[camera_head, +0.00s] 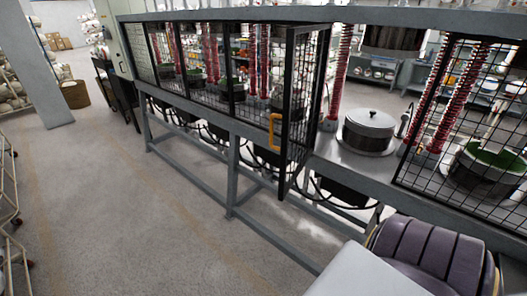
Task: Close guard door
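The guard door (305,112) is a black-framed wire mesh panel on the long grey press. It stands open, swung out from the machine's front and seen at a steep angle. Its yellow handle (274,132) is on the door's outer edge, toward the left. To the right of the door, the front of the press is uncovered, and a round metal pot with a lid (368,130) shows on the press bed between red spring-like columns. Neither of my grippers is in view.
Fixed mesh panels (470,130) cover the bay at the right, and others (205,65) cover the left bays. The frame's lower rail (190,170) runs along the floor side. Open concrete floor (130,220) lies in front. A white column (40,60) and shelving stand at the left.

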